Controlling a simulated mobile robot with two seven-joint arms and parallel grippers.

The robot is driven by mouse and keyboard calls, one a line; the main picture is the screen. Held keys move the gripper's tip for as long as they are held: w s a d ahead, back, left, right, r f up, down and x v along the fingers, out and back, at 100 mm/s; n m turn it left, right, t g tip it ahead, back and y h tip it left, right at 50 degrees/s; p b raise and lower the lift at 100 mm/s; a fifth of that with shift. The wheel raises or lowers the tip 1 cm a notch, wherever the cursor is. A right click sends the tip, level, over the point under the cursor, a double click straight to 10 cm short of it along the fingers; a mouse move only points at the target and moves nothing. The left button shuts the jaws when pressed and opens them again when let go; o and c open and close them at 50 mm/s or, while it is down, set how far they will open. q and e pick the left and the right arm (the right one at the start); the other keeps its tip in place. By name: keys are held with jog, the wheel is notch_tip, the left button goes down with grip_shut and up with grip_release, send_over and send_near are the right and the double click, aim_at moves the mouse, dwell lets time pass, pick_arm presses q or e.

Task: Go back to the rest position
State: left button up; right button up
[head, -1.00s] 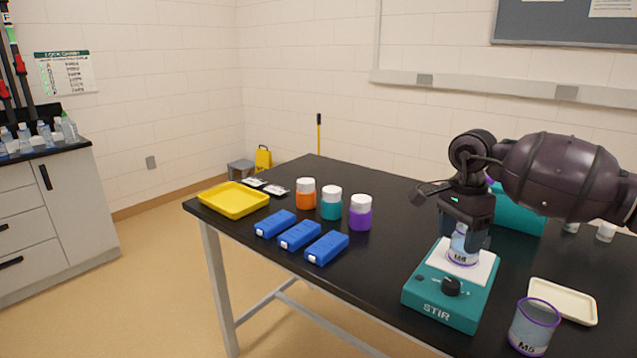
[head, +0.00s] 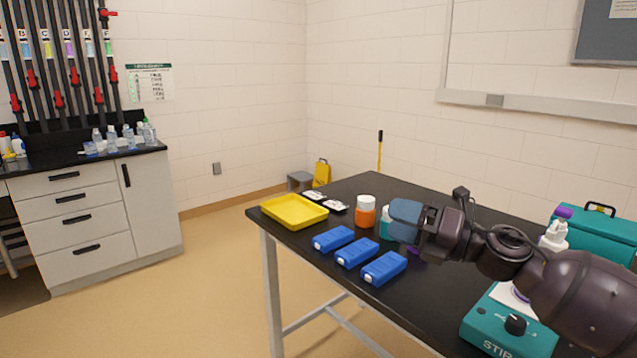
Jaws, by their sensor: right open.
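My right arm comes in from the right, and its gripper (head: 405,220) is above the black table (head: 440,295), with its blue-grey fingers pointing left. It is open, and I see nothing held in it. It hides most of a teal jar (head: 385,222) and nearly all of a purple one (head: 413,252). The teal stirrer (head: 495,325) stands at the lower right, partly behind my arm. A bit of purple rim (head: 520,291) shows on its white plate; the rest is hidden. My left gripper is not in view.
A yellow tray (head: 294,211), an orange jar (head: 365,212) and blue boxes (head: 357,252) stand on the table's left part. A white bottle (head: 553,238) and teal case (head: 597,238) are behind my arm. Floor is clear left of the table.

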jog(key=s+d+f+m+t+h, duration=0.2)
jog(key=f+m+t+h, duration=0.15)
jog(key=f+m, duration=0.45)
jog(key=s+d+f+m+t+h+p, duration=0.1)
jog(key=s+d+f+m+t+h, duration=0.2)
jog(key=f+m, duration=0.5)
jog(key=s+d+f+m+t+h, duration=0.15)
jog(key=f+m+h, duration=0.35)
jog(key=m, duration=0.5)
jog(key=s+d+f+m+g+h, duration=0.2)
jog(key=s+f, duration=0.4)
jog(key=s, duration=0.3)
jog(key=s+d+f+m+g+h, duration=0.1)
jog(key=s+f+m, duration=0.3)
jog(key=s, duration=0.5)
jog(key=s+d+f+m+g+h+p, duration=0.1)
jog(key=s+d+f+m+g+h, duration=0.1)
jog(key=s+f, duration=0.7)
jog(key=shift+s+d+m+g+h, duration=0.25)
jog(key=shift+d+m+g+h, duration=0.15)
jog(key=shift+d+m, duration=0.6)
jog(key=shift+a+f, duration=0.1)
jog(key=shift+a, duration=0.05)
